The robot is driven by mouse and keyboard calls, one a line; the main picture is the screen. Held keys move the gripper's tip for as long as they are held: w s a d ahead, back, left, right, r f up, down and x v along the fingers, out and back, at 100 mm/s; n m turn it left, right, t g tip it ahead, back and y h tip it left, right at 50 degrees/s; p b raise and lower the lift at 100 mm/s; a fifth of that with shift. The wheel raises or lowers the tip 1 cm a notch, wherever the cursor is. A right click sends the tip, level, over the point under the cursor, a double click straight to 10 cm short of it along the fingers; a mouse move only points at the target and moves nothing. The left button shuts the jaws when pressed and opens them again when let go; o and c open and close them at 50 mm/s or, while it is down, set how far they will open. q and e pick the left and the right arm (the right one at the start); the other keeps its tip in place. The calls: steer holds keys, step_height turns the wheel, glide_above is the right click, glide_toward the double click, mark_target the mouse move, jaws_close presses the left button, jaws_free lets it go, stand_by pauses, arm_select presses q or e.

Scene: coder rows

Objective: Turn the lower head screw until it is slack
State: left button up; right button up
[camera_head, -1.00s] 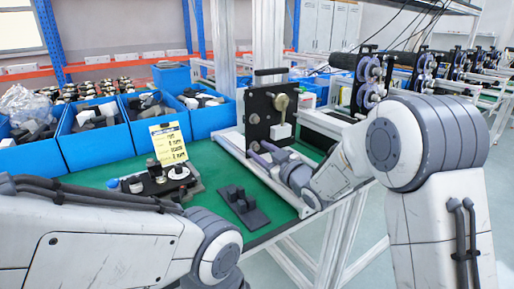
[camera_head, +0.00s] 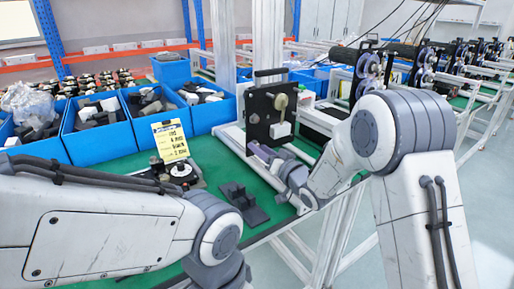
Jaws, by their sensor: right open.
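A black upright plate fixture (camera_head: 285,97) with a handle on top stands at the far edge of the green bench. A beige knob-like part (camera_head: 281,102) and a white block (camera_head: 281,129) are on its face. Dark round parts show near its left edge, but I cannot tell which is the lower head screw. My right gripper (camera_head: 260,152) is open, with its purple-grey fingers pointing at the lower part of the plate. I cannot tell whether they touch it. My left arm comes in low on the left, and its gripper is out of frame.
A yellow label card (camera_head: 170,141) stands by a dark fixture partly hidden behind my left arm. A dark stepped block (camera_head: 243,203) lies on the green bench top (camera_head: 213,160). Blue bins (camera_head: 105,138) of parts line the back left. Metal rails lie right of the plate.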

jaws_close()
steer(key=n+b, duration=0.4)
steer(key=shift+f, duration=0.25)
jaws_free()
steer(key=shift+r, duration=0.25)
steer(key=shift+s, duration=0.1)
